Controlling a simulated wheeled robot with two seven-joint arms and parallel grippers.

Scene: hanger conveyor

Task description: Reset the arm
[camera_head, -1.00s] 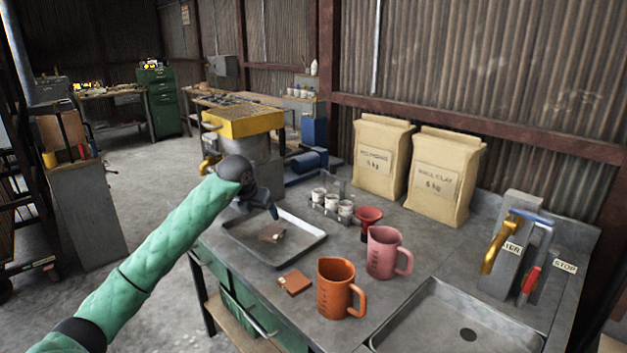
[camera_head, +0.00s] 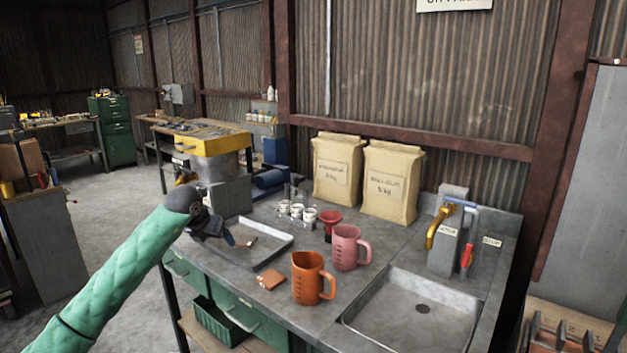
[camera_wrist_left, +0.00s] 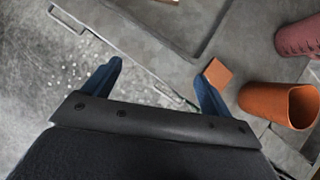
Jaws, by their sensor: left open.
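My left arm reaches in from the left in a green sleeve. My left gripper (camera_head: 222,236) is over the near left edge of the metal tray (camera_head: 282,249) on the workbench. In the left wrist view the gripper (camera_wrist_left: 160,82) has its two blue fingers wide apart with nothing between them. Below it show the bench's front edge and the concrete floor. My right gripper is not in view.
An orange jug (camera_head: 307,280), a pink jug (camera_head: 346,248), a red funnel (camera_head: 330,220) and an orange-brown square piece (camera_head: 269,279) stand or lie on the bench. Two paper sacks (camera_head: 391,182) stand at the back. A sink (camera_head: 395,325) with taps is on the right.

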